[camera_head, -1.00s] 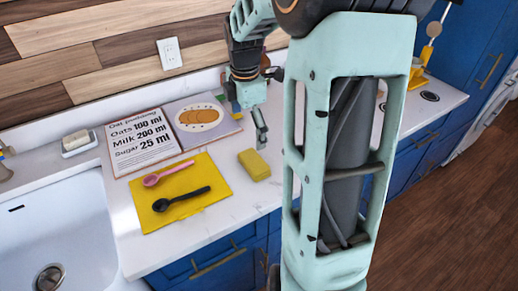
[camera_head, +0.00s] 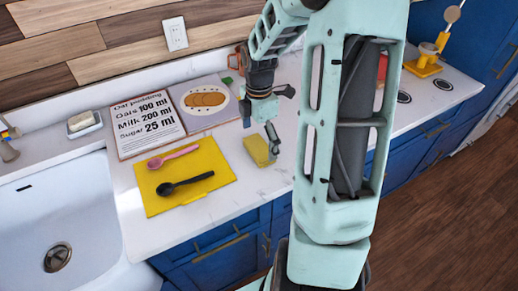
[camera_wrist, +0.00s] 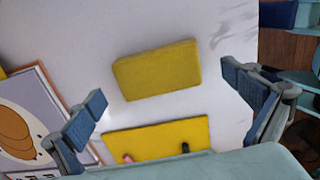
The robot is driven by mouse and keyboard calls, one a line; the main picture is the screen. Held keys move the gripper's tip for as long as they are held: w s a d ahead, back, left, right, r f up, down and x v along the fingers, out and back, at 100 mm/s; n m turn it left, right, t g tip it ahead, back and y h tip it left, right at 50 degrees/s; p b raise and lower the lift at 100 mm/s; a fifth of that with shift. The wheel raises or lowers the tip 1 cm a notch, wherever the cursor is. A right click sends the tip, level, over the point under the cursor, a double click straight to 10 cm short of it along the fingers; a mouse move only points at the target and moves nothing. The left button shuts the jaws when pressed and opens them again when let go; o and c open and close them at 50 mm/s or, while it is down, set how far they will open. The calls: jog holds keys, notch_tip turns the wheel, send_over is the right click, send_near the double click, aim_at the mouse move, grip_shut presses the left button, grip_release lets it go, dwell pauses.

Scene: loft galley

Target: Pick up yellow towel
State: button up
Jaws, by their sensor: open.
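The yellow towel (camera_head: 256,151) is a small thick block lying flat on the white counter, right of a flat yellow mat. In the wrist view the towel (camera_wrist: 157,70) lies between and beyond my fingers, with a gap on both sides. My gripper (camera_head: 267,128) is open and empty. It is above the towel, and one finger overlaps the towel's right side in the head view. In the wrist view my gripper (camera_wrist: 165,84) has its two blue fingers spread wide. I cannot tell the exact height above the towel.
The yellow mat (camera_head: 218,160) holds a pink spoon (camera_head: 174,156) and a black spoon (camera_head: 185,183). An open recipe book (camera_head: 148,123) lies behind it. The sink (camera_head: 60,215) is at left. The counter's front edge is near the towel.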

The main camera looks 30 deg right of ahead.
jog(key=shift+f, duration=1.2)
jog(key=c, duration=1.2)
jog(key=shift+o, duration=0.2)
jog(key=shift+r, duration=0.2)
jog(key=shift+r+p, duration=0.6)
jog(key=shift+p, duration=0.05)
jog(key=r+p, duration=0.3)
jog(key=shift+s+a+r, duration=0.1)
jog(key=shift+s+a, duration=0.1)
jog(key=s+a+r+p, duration=0.2)
jog(key=s+a+r, duration=0.6)
jog(key=s+a, duration=0.1)
jog(key=shift+s+r, duration=0.15)
jog(key=shift+s, duration=0.25)
jog(key=shift+a, duration=0.1)
